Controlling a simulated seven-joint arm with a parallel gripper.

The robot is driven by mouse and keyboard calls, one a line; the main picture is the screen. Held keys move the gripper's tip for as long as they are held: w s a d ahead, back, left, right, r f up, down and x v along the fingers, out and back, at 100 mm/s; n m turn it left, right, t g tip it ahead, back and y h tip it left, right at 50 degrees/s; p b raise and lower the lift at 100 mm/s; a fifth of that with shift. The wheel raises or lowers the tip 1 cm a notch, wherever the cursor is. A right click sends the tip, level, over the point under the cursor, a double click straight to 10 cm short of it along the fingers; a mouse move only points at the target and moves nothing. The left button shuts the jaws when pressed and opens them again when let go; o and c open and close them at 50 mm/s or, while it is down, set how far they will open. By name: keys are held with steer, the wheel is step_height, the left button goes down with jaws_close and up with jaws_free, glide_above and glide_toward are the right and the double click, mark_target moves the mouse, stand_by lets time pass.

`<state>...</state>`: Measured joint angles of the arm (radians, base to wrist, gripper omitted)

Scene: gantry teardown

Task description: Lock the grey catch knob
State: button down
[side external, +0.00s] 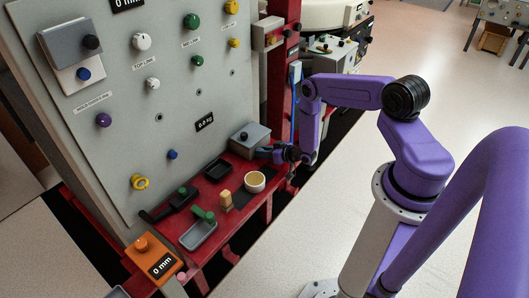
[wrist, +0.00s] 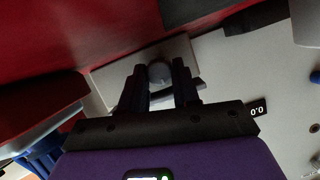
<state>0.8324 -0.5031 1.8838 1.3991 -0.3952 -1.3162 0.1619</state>
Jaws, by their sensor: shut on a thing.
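The grey catch knob (wrist: 160,72) is a rounded grey cap on a pale plate (wrist: 115,78) in the wrist view. My gripper (wrist: 160,82) has its two dark fingers on either side of the knob, shut on it. In the side view my gripper (side external: 280,154) is at the right end of the red ledge, just right of a grey box (side external: 250,139). There the knob cannot be made out, and the fingers are small and dark. I cannot tell from these frames which way the knob is turned.
The red ledge (side external: 234,188) holds a cream bowl (side external: 255,182), a yellow block (side external: 226,199), a black tray (side external: 217,171) and a grey tray (side external: 198,235). The grey panel (side external: 120,100) with coloured knobs stands behind. A red post (side external: 282,75) rises near my gripper.

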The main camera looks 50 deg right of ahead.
steer(key=n+h, duration=0.2)
steer(key=n, duration=0.1)
steer(key=shift+a, duration=0.25)
steer(key=n+h, duration=0.2)
steer(key=n, duration=0.1)
steer(key=shift+a+f+h, duration=0.1)
steer(key=shift+h, duration=0.2)
steer(key=shift+n, duration=0.4)
steer(key=c, duration=0.8)
jaws_free()
